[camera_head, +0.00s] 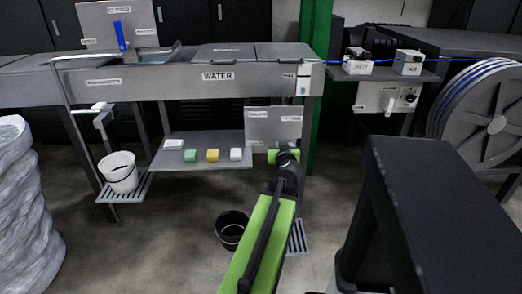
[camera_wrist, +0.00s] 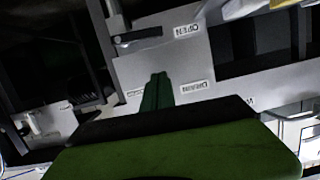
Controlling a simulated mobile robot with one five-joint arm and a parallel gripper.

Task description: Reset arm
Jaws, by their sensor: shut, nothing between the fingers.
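My arm reaches forward from the bottom centre of the head view, and my gripper (camera_head: 284,154) is at its far end, in front of the lower grey panel (camera_head: 262,123) under the water trough. In the wrist view the green fingers of my gripper (camera_wrist: 157,90) are together with nothing between them. Behind them is a light panel (camera_wrist: 180,65) with upside-down labels, two reading OPEN and DRAIN, and a dark lever (camera_wrist: 137,37). The blue cable (camera_head: 340,62) runs from the trough's right end towards the large reel (camera_head: 490,120) at the right.
The water trough (camera_head: 190,86) spans the back. A shelf (camera_head: 190,160) below holds several small blocks, white, green and yellow. A white bucket (camera_head: 120,175) stands on a grate at left. A black bucket (camera_head: 231,230) is on the floor beside my arm. A green post (camera_head: 315,90) stands behind.

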